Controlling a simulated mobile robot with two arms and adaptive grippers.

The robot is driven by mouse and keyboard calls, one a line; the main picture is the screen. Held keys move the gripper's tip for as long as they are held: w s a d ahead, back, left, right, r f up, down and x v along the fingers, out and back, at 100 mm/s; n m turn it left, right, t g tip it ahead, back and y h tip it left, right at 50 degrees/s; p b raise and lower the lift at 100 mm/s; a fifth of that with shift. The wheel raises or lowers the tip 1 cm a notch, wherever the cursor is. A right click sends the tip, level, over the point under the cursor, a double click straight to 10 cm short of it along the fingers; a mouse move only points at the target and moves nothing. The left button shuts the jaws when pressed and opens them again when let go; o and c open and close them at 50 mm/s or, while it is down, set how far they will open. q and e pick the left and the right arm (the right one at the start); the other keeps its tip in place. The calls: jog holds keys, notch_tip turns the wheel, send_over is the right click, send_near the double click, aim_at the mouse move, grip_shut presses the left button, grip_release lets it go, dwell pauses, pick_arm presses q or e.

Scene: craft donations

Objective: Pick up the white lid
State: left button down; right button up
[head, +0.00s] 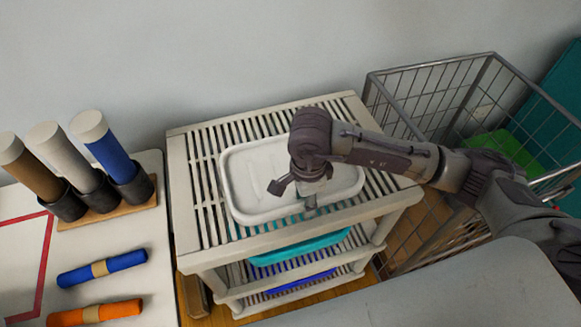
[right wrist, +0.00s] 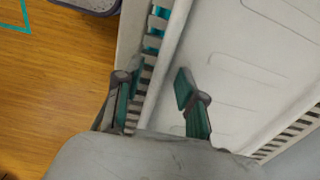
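The white lid (head: 247,180) lies flat on the slatted top of a beige shelf unit (head: 190,215), looking like a shallow tray with a raised rim. My right gripper (head: 293,196) is over its near right part, with its fingers pointing down. In the right wrist view the lid (right wrist: 235,60) fills the right side. There the right gripper (right wrist: 153,84) is open, one finger over the lid and the other outside its rim. Nothing is visibly gripped, and I cannot tell whether either finger touches the rim. My right arm hides part of the lid. My left gripper is not in view.
Teal (head: 300,247) and blue (head: 300,282) trays sit on lower shelves. A wire basket (head: 420,85) stands to the right. On the left table (head: 100,235) are several rolls and a holder (head: 104,200) with upright tubes. A wall is behind.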

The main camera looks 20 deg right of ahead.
jog(key=shift+c, duration=0.2)
grip_shut()
jog(key=shift+r, duration=0.1)
